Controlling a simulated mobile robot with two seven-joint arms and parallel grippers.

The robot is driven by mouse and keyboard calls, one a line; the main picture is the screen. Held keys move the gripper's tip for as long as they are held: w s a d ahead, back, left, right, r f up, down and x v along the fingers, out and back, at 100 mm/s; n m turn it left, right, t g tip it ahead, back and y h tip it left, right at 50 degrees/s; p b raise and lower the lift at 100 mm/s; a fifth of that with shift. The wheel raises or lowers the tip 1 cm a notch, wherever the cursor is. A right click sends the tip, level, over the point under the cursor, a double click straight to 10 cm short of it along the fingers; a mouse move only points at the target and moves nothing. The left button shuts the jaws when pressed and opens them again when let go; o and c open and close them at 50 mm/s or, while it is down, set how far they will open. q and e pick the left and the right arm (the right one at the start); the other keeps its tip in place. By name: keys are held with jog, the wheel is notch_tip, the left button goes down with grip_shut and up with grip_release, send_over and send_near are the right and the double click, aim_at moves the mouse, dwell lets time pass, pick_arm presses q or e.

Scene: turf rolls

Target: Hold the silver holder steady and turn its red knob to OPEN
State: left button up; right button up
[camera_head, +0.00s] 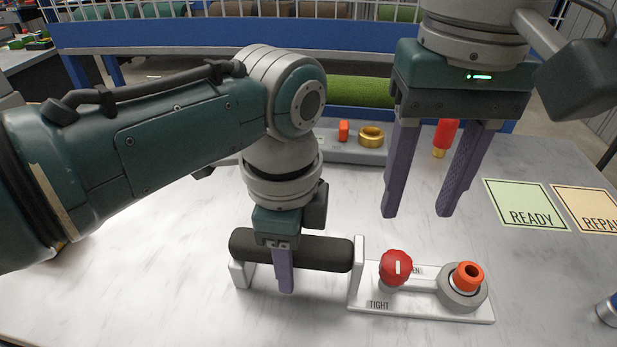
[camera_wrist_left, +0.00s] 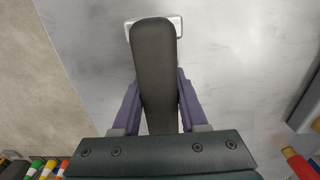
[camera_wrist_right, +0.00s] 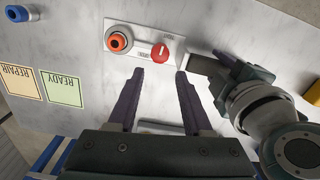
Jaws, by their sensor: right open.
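The silver holder (camera_head: 470,312) lies on the bench, a pale plate with a dark round handle (camera_head: 325,254) on its left. Its red knob (camera_head: 397,266) has a white mark that runs about upright in the head view. TIGHT is printed in front of the knob; OPEN, partly hidden, is behind it to the right. My left gripper (camera_head: 286,272) is shut on the dark handle, fingers on both sides in the left wrist view (camera_wrist_left: 159,82). My right gripper (camera_head: 417,214) is open and empty, above and behind the knob. The knob also shows beyond its fingertips in the right wrist view (camera_wrist_right: 160,52).
An orange ring part (camera_head: 467,274) sits in a grey socket at the plate's right end. READY (camera_head: 524,205) and REPAIR (camera_head: 590,208) mats lie to the right. A grey tray (camera_head: 350,152) with small parts and a red-and-yellow tool (camera_head: 446,133) are behind.

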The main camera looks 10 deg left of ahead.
aim_at(398, 261)
pick_arm(q)
grip_shut()
dwell(0.3)
pick_arm(e)
jog(key=shift+o, duration=1.3)
jog(key=shift+r+m, duration=0.1)
jog(key=shift+m, duration=0.2)
jog(key=shift+o, duration=0.5)
jog(key=shift+a+r+m, duration=0.25)
jog(key=shift+m, duration=0.45)
jog(key=f+m, duration=0.2)
jog(key=f, duration=0.1)
jog(key=f+m, duration=0.3)
jog(key=f, duration=0.1)
jog(key=f+m, duration=0.2)
jog(key=f, duration=0.1)
jog(key=shift+d+f, duration=0.15)
jog(key=shift+d, duration=0.1)
